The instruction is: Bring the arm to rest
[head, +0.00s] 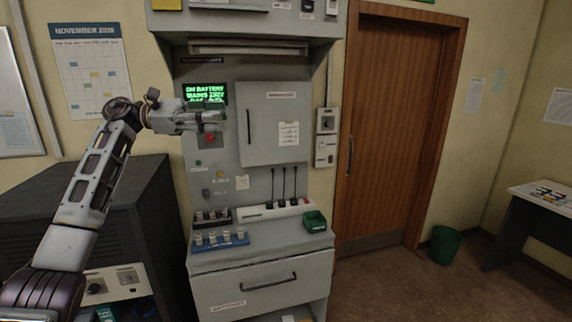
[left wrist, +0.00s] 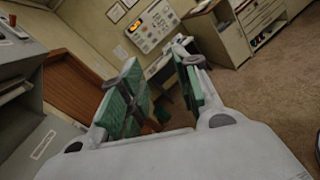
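My left arm (head: 92,180) reaches up from the lower left in the head view. Its gripper (head: 214,117) is in front of the grey dispatch console (head: 262,195), just below the green-lit display (head: 205,93) and near a red button (head: 210,138). I cannot tell the exact gap to the console face. In the left wrist view the gripper (left wrist: 160,92) has its two green-padded fingers apart, with nothing between them. My right arm and gripper are not in view.
The console ledge holds a blue rack (head: 221,240), a green bin (head: 315,222) and a white strip with black plugs. A dark cabinet (head: 95,200) stands left. A wooden door (head: 393,130), green wastebasket (head: 445,245) and desk (head: 540,190) are right. Floor there is clear.

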